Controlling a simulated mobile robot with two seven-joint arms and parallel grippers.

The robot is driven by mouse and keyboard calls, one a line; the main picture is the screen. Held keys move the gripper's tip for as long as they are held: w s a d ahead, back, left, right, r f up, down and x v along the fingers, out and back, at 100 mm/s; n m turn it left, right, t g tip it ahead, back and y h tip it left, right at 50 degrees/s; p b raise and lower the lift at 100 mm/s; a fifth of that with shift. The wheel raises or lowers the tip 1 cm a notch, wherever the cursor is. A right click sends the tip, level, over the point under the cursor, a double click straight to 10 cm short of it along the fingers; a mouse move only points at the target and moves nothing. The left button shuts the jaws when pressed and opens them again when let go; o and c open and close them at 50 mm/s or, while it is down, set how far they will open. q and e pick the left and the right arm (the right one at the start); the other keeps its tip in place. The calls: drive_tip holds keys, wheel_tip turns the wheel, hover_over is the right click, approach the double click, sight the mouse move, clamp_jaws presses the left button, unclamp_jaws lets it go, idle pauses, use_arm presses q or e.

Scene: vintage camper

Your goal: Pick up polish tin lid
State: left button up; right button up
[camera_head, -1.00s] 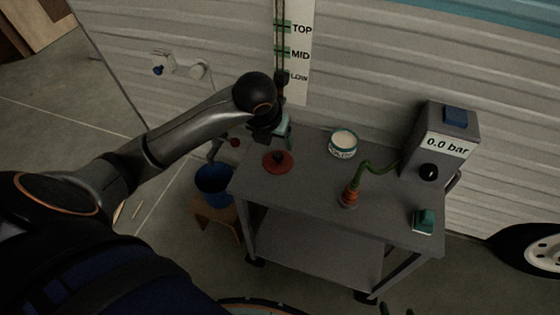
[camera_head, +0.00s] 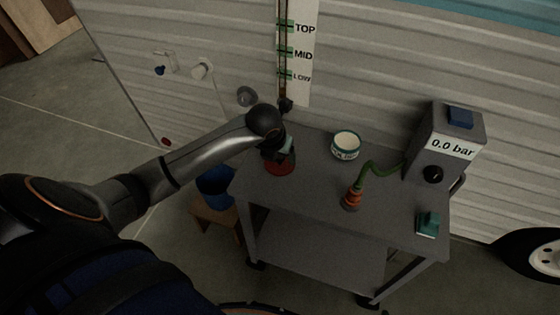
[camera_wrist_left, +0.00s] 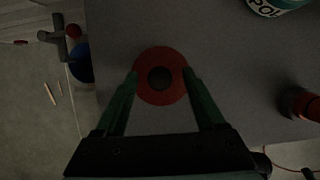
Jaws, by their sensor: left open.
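The polish tin lid (camera_head: 281,169), a red disc with a dark round knob in its middle, lies on the grey cart top near its left edge. My left gripper (camera_head: 279,157) is over it in the head view and hides part of it. In the left wrist view the lid (camera_wrist_left: 160,94) lies ahead of the open left gripper (camera_wrist_left: 161,74). The green fingertips show on either side of the knob, over the disc's left and right edges. I cannot tell whether they touch it. The open polish tin (camera_head: 345,147), white and teal, stands to the right. My right gripper is not in view.
On the grey cart (camera_head: 315,199) stand an orange fitting (camera_head: 352,197) with a green hose, a gauge box (camera_head: 446,150) and a small green object (camera_head: 428,223). A blue bucket (camera_head: 214,187) stands left of the cart. The ribbed camper wall rises behind.

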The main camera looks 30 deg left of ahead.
use_arm(q)
clamp_jaws()
idle(0.4)
drive_tip(key=shift+r, duration=0.1)
